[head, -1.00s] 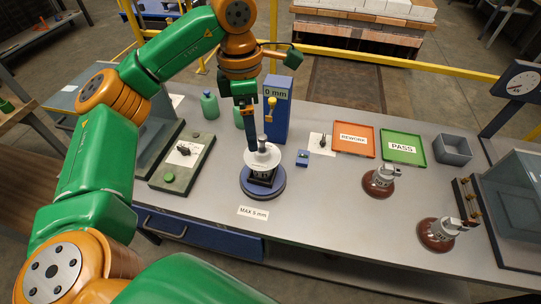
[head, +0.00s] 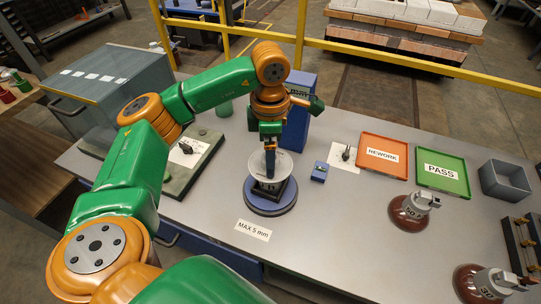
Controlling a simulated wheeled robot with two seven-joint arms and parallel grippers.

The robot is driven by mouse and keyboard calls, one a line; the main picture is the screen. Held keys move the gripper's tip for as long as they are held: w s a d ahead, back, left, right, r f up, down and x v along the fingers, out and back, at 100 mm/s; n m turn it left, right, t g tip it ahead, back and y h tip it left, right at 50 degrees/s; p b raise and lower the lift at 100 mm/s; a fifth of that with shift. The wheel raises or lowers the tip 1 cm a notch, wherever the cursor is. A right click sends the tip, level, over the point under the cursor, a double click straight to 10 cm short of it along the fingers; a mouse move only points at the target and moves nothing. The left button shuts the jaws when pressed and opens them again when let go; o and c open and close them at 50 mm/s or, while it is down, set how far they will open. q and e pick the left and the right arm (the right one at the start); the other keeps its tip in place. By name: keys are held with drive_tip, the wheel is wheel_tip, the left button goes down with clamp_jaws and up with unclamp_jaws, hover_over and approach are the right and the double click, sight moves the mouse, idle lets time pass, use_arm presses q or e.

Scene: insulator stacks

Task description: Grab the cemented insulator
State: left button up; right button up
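A white disc-shaped insulator (head: 289,167) stands upright on a dark holder on the blue round turntable (head: 270,208), at the middle of the bench. My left gripper (head: 270,172) points down directly over it, its fingers in front of the insulator's top and middle. The fingers hide the insulator's upper centre, so I cannot tell whether they are closed on it. Two brown insulators with grey metal caps stand on the bench at the right: one nearer the trays (head: 407,212), one at the front right (head: 478,285). My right gripper is not in view.
A blue gauge post (head: 298,125) stands close behind the turntable. An orange REWORK tray (head: 383,155), a green PASS tray (head: 442,172) and a grey bin (head: 505,180) lie to the right. A grey-green fixture plate (head: 190,165) is at left. The bench front centre is clear.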

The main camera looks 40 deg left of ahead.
use_arm(q)
clamp_jaws()
drive_tip(key=shift+r, duration=0.1)
idle(0.3)
